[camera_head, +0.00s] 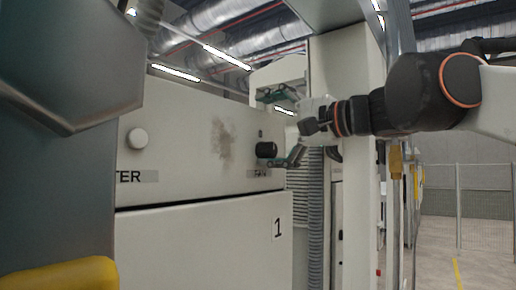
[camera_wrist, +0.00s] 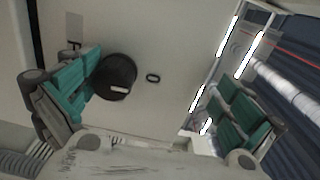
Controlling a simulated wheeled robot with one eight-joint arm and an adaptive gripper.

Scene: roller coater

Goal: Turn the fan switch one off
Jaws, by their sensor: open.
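The fan switch is a black round knob (camera_head: 266,149) on the pale panel, just above a small label (camera_head: 258,173) that seems to read FAN, partly covered by a finger. In the wrist view the knob (camera_wrist: 113,77) shows a short white mark on its face. My gripper (camera_head: 270,128) is open with teal-padded fingers, reaching in from the right. In the wrist view my gripper (camera_wrist: 160,95) has its left finger right beside the knob; I cannot tell whether they touch. The right finger is well apart from it.
A white round knob (camera_head: 137,138) sits further left on the panel above a label ending in TER. A lower door (camera_head: 205,240) carries the number 1. A small dark oval (camera_wrist: 152,78) lies beside the black knob. Open floor (camera_head: 440,255) lies at the right.

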